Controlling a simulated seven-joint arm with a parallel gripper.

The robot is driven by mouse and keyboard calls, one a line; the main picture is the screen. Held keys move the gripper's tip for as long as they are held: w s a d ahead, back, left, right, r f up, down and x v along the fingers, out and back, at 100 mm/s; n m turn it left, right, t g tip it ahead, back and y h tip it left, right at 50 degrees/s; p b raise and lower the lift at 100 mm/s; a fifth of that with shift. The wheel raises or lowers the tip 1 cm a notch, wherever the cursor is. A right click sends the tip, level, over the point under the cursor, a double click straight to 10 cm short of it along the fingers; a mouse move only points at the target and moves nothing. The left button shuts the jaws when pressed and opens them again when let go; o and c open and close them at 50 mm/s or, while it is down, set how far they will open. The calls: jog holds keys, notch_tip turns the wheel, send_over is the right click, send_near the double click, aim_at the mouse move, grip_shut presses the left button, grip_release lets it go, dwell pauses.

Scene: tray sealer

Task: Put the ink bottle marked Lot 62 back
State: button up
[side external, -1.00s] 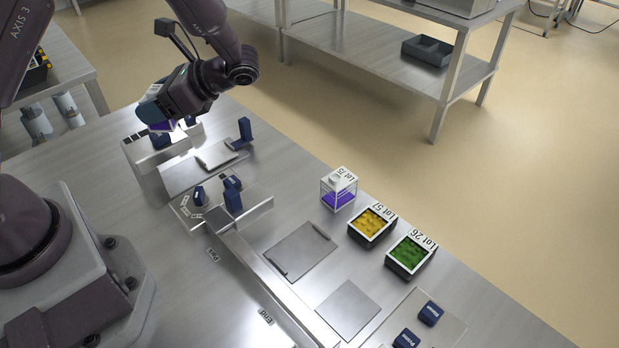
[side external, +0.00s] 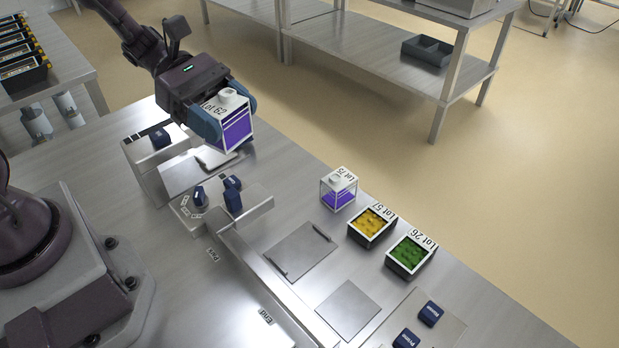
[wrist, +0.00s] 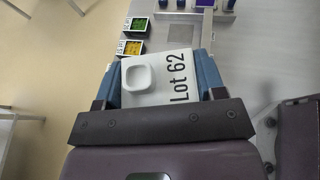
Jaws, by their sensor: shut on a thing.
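The ink bottle marked Lot 62 (side external: 234,128) is a clear, square bottle with purple ink and a white top and cap. My gripper (side external: 222,122) is shut on it, with one blue finger on each side. The bottle is held upright in the air over the far side of the sealer. In the wrist view the Lot 62 bottle (wrist: 158,78) shows its white lid and label between the fingers. A second ink bottle, marked Lot 75 (side external: 338,190), stands on the table and holds less purple ink.
Flat metal plates (side external: 301,250) lie in front. The sealer (side external: 185,170) is below my gripper.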

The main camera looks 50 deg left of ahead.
aim_at(233, 92)
jog(key=n+t, duration=0.1)
jog(key=w+a+r+n+t+y, duration=0.1)
jog(key=t, duration=0.1)
jog(key=w+r+n+t, duration=0.1)
jog(key=n, duration=0.1)
jog(key=shift+w+a+y, duration=0.15)
jog(key=shift+w+y, duration=0.05)
jog(key=shift+y, duration=0.2)
notch_tip(233, 92, down, 10)
jog(key=w+a+n+t+y, duration=0.1)
jog(key=w+n+t+y, duration=0.1)
jog(key=w+f, duration=0.3)
jog(key=w, duration=0.1)
jog(key=w+f, duration=0.3)
jog(key=w, duration=0.1)
jog(key=w+d+f, duration=0.1)
jog(key=w+f, duration=0.2)
jog(key=w, duration=0.1)
jog(key=shift+w+f, duration=0.15)
jog(key=shift+w, duration=0.1)
jog(key=shift+w+f, duration=0.15)
jog(key=shift+f, duration=0.05)
jog(key=shift+w+f, duration=0.15)
jog(key=shift+f, duration=0.75)
jog(key=shift+w+f, duration=0.15)
jog(key=shift+f, duration=0.75)
jog(key=shift+f, duration=0.1)
